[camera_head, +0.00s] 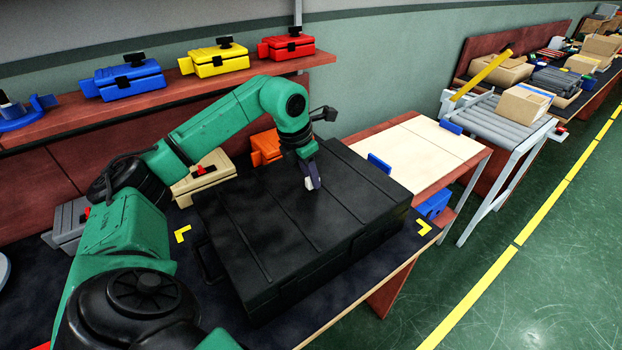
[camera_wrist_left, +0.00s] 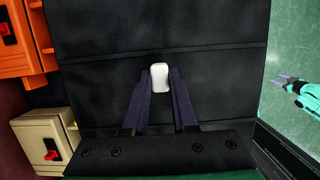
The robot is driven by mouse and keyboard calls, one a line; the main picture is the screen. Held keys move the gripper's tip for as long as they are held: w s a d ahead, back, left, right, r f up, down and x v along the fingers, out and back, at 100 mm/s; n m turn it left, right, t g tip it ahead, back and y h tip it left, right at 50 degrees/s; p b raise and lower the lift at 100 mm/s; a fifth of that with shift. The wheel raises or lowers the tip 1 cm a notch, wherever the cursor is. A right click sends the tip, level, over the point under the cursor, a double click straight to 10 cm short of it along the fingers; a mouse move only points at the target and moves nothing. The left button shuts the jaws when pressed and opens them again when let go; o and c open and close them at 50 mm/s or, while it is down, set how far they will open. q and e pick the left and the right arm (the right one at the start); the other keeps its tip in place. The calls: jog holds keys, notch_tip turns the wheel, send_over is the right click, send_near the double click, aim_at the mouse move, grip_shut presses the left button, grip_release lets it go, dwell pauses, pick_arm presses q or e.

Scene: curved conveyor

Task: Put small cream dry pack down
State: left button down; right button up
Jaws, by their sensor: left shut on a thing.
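The small cream dry pack (camera_wrist_left: 159,76) shows between the fingertips of my left gripper (camera_wrist_left: 160,84) in the left wrist view. It looks off-white with rounded corners. In the head view, the left gripper (camera_head: 313,183) is over the large black case, with a bit of the pack (camera_head: 309,184) showing at its fingertips. The gripper is shut on the pack. The black case (camera_head: 290,225) is closed, with its ribbed lid up. I cannot tell whether the pack touches the lid. My right gripper is not in the head view.
A cream case (camera_head: 203,178) and an orange case (camera_head: 266,147) stand behind the black case. Blue (camera_head: 124,78), yellow (camera_head: 218,61) and red (camera_head: 287,43) cases sit on the shelf. A bare cream tabletop (camera_head: 415,150) and a roller conveyor (camera_head: 495,117) with a cardboard box (camera_head: 525,103) lie right.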

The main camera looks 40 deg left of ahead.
pick_arm(q)
jog(key=shift+w+f, duration=0.1)
jog(key=shift+f, duration=0.3)
jog(key=shift+f, duration=0.1)
jog(key=c, duration=0.7)
grip_release()
jog(key=v, duration=1.2)
